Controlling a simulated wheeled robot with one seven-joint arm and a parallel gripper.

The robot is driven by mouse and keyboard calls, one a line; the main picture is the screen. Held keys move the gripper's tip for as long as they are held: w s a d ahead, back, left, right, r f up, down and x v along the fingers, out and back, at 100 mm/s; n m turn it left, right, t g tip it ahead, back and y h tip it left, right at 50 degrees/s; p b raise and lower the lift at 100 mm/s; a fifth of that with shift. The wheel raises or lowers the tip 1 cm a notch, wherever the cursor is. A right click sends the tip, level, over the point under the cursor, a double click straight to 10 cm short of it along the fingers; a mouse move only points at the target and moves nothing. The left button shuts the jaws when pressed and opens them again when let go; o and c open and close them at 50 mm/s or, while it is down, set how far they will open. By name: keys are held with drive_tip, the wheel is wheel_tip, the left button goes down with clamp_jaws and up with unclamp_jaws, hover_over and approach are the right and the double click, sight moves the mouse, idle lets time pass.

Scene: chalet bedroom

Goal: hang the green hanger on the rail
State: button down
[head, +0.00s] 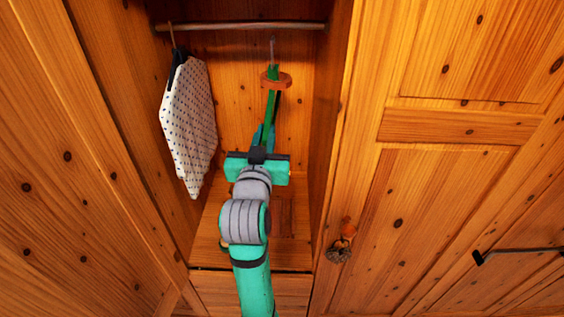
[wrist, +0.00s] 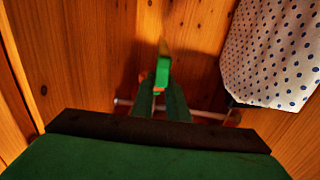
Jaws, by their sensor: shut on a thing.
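The green hanger (head: 272,72) is held upright, seen nearly edge-on, inside the wardrobe. Its thin grey hook (head: 273,46) shows just below the rail (head: 240,26), with a small gap between them in the head view; their depth relation is hard to tell. My gripper (head: 268,118) points up into the wardrobe, shut on the hanger. In the wrist view, the hanger (wrist: 163,73) shows green between my fingers (wrist: 160,98), and the rail (wrist: 205,114) runs behind them, partly hidden. The hanger's hook cannot be made out there.
A white garment with dark dots (head: 188,125) hangs from the left part of the rail; it also shows in the wrist view (wrist: 275,55). An orange-brown piece (head: 284,80) sits by the hanger. Wooden walls flank the opening. The rail's middle and right are free.

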drive_tip(key=s+a+r+y, duration=0.1)
drive_tip(key=s+a+r, duration=0.25)
drive_tip(key=r, duration=0.35)
drive_tip(key=w+f, duration=0.2)
drive_tip(key=w, duration=0.7)
drive_tip(key=shift+w+d+f+n, duration=0.25)
drive_tip(key=shift+d+f+n, duration=0.05)
drive_tip(key=shift+d, duration=0.1)
idle(0.4)
drive_tip(key=c, duration=1.7)
unclamp_jaws()
drive_tip(key=shift+o, duration=0.2)
